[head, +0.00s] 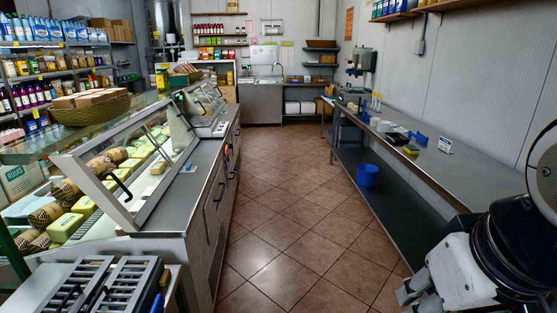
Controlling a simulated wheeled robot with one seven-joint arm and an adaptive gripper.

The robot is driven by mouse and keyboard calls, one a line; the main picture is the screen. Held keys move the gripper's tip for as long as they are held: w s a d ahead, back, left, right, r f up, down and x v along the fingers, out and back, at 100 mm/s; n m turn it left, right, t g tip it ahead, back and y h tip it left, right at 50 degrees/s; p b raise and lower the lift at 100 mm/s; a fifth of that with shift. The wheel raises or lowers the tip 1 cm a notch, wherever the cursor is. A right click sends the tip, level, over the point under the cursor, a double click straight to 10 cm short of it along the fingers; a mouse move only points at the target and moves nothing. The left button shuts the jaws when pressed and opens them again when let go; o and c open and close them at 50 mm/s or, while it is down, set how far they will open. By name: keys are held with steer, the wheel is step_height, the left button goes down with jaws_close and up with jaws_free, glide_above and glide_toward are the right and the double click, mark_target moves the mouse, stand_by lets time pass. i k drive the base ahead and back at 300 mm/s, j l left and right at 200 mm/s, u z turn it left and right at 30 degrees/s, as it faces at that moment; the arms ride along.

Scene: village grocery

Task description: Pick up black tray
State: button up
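No black tray stands out for certain in the head view. Dark slotted pieces with grey frames (103,286) lie on a metal surface at the lower left; I cannot tell if one is a tray. My gripper (411,294) is at the lower right edge, low beside the right-hand counter and far from both. Its fingers are partly cut off, so I cannot tell whether it is open or shut.
A glass cheese case (150,170) and counter line the left. A long steel table (425,160) runs along the right, with a blue bucket (367,175) on its lower shelf. The tiled aisle (290,215) between them is clear to the sink (262,82).

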mark_target(396, 138)
steer(key=i, duration=1.9)
steer(key=i+z, duration=0.15)
steer(key=i, duration=0.3)
steer(key=i+j+z, duration=0.15)
steer(key=i, duration=0.3)
steer(key=i+j+z, duration=0.15)
steer(key=i, duration=0.3)
steer(key=i+j+z, duration=0.15)
steer(key=i, duration=0.3)
steer(key=i+j+z, duration=0.65)
steer(key=i+j, duration=0.1)
steer(key=i, duration=0.1)
